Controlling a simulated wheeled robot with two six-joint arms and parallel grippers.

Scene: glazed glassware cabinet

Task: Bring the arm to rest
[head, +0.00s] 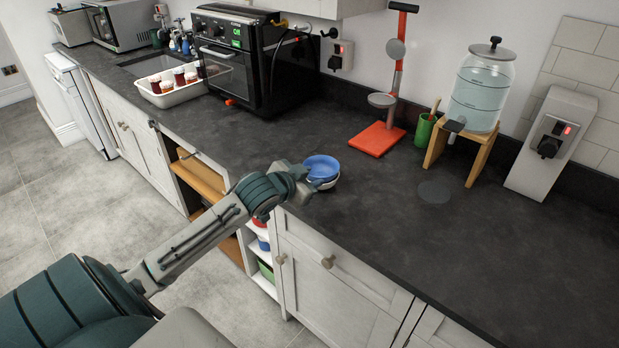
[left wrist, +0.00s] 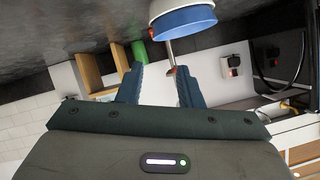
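My left arm reaches in from the left in the head view. Its gripper (head: 298,182) is over the counter's front edge, close to the left side of a blue bowl (head: 322,165) stacked on a pale one. In the left wrist view, which is upside down, the two fingers of my left gripper (left wrist: 158,70) stand apart with nothing between them. The blue bowl (left wrist: 186,20) shows there beyond the fingertips; a gap separates it from them. My right gripper is in neither view.
The dark worktop (head: 290,140) is mostly clear around the bowls. Behind stand a red-based stand (head: 377,139), a green pot (head: 424,130) and a water dispenser (head: 480,95) on a wooden stand. A black oven (head: 240,60) and a white tray (head: 170,88) are farther left.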

